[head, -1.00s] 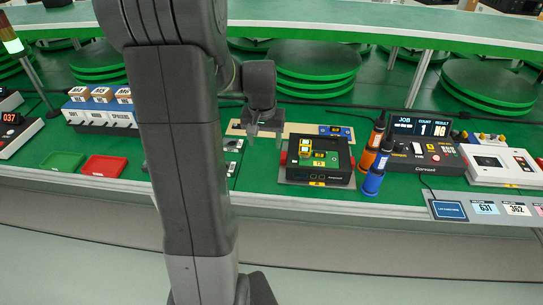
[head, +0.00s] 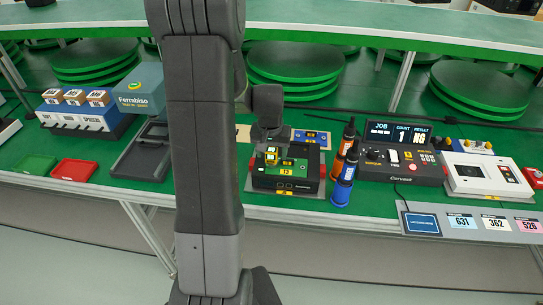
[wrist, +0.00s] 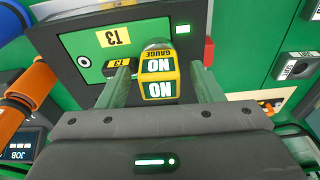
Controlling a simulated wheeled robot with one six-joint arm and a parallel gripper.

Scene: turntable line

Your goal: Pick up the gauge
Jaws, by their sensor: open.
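The gauge (wrist: 158,72) is a small yellow block with green faces marked "GAUGE" and "NO". In the wrist view it stands between the two fingers of my gripper (wrist: 160,66), which are open with a gap on each side. In the head view the gauge (head: 271,158) shows just below my gripper (head: 267,148), on the green top of a black fixture box (head: 286,186) marked "T3". The fixture also shows in the wrist view (wrist: 62,33). My gripper hides part of the fixture top.
Orange (head: 346,140) and blue (head: 343,182) bottle-like tools stand close right of the fixture. Farther right is the "JOB" counter console (head: 400,168).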

